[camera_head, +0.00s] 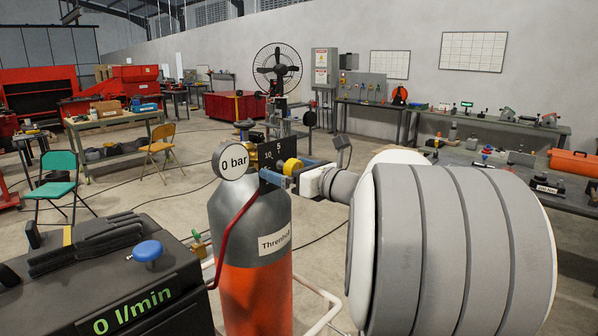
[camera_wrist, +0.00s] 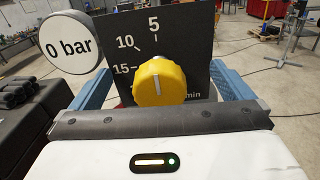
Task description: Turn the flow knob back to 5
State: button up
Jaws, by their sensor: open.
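The flow knob (camera_wrist: 160,82) is yellow and sits on a black dial plate (camera_wrist: 190,40) marked 5, 10 and 15. A pale pointer line on its front stands close to upright, toward the 5 at the top. The knob also shows in the head view (camera_head: 292,166). My gripper (camera_wrist: 166,86) is open, with one blue finger to the left of the knob and one to the right. I see a gap on each side of it in the wrist view. The knob's lower edge is hidden by my gripper's body.
A gauge reading 0 bar (camera_head: 231,161) stands left of the dial, above a grey and orange cylinder (camera_head: 250,225). A black box (camera_head: 105,285) at the lower left shows 0 l/min and carries a blue knob (camera_head: 147,251). Workbenches and chairs stand farther back.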

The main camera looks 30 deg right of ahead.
jog(key=v, duration=0.6)
jog(key=shift+s+d, duration=0.15)
jog(key=shift+s, duration=0.25)
dwell(0.3)
